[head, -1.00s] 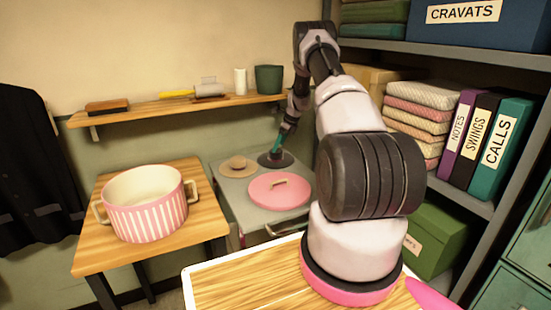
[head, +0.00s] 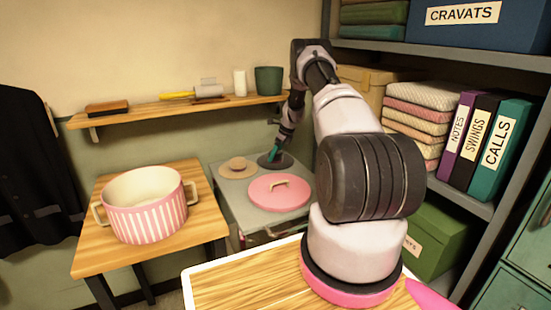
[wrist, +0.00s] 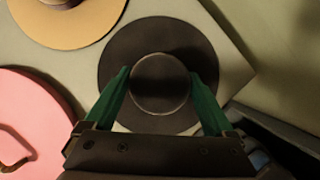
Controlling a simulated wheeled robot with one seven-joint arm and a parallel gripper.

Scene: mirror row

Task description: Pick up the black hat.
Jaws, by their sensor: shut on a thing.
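The black hat (head: 282,163) lies on the grey top of a low cabinet near the back wall. In the wrist view its round, dark brim (wrist: 150,38) spreads around a raised crown. My gripper (head: 274,154) is down at the hat. In the wrist view my gripper's green fingers (wrist: 158,76) stand on either side of the crown and are shut on it. The hat appears to rest on the surface; any small gap beneath it cannot be told.
A tan hat (head: 238,168) lies to the left of the black hat. A striped pot (head: 146,205) stands on a wooden table at left. A wall shelf (head: 180,110) runs above. Loaded shelving stands at right.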

